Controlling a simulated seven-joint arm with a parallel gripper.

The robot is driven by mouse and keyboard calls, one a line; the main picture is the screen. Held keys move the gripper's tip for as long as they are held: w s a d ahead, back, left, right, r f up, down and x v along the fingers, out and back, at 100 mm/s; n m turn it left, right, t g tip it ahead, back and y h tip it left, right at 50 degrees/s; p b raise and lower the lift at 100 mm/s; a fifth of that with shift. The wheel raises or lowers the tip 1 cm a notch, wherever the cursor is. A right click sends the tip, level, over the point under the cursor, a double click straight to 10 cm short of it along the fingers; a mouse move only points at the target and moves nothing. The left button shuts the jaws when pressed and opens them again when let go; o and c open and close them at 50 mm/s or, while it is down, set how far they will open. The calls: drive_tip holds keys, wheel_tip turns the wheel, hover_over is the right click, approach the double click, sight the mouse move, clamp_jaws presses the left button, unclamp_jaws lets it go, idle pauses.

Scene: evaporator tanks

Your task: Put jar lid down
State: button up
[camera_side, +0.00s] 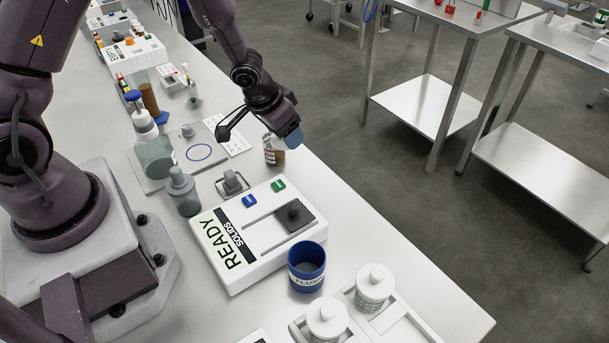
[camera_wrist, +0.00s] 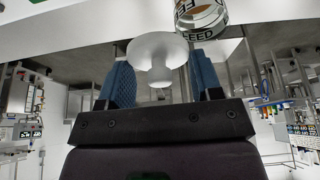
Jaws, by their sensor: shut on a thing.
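The white jar lid (camera_wrist: 158,48), a round disc with a knob, shows between the two blue fingers of my gripper (camera_wrist: 160,78) in the wrist view. My gripper is shut on it. In the side view my gripper (camera_side: 291,137) is above the bench near its right edge, and the lid cannot be made out there. A glass jar (camera_side: 273,151) with brown contents and a label stands just left of and below the fingertips. A jar labelled FEED (camera_wrist: 201,17) shows beyond the lid in the wrist view, its rim open.
The bench edge is close on the right.

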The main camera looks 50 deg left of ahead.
sight(311, 178)
drive_tip(key=m, duration=0.1)
drive_tip(key=d+m, duration=0.1)
drive_tip(key=w+d+h, duration=0.1)
drive_tip(key=shift+d+f+m, duration=0.2)
drive_tip(key=shift+f+m, duration=0.1)
drive_tip(key=shift+m, duration=0.1)
drive_tip(key=shift+w+d+f+m+g+h, duration=0.15)
drive_tip(key=shift+w+d+f+m+h, duration=0.1)
drive_tip(key=shift+d+f+m, duration=0.3)
drive_tip(key=shift+w+d+f+m+g+h, duration=0.2)
drive_tip(key=shift+d+f+m, duration=0.15)
drive_tip(key=shift+d+m, duration=0.3)
drive_tip(key=shift+f, duration=2.8)
drive_tip(key=shift+f, duration=0.15)
drive_tip(key=o, duration=0.9)
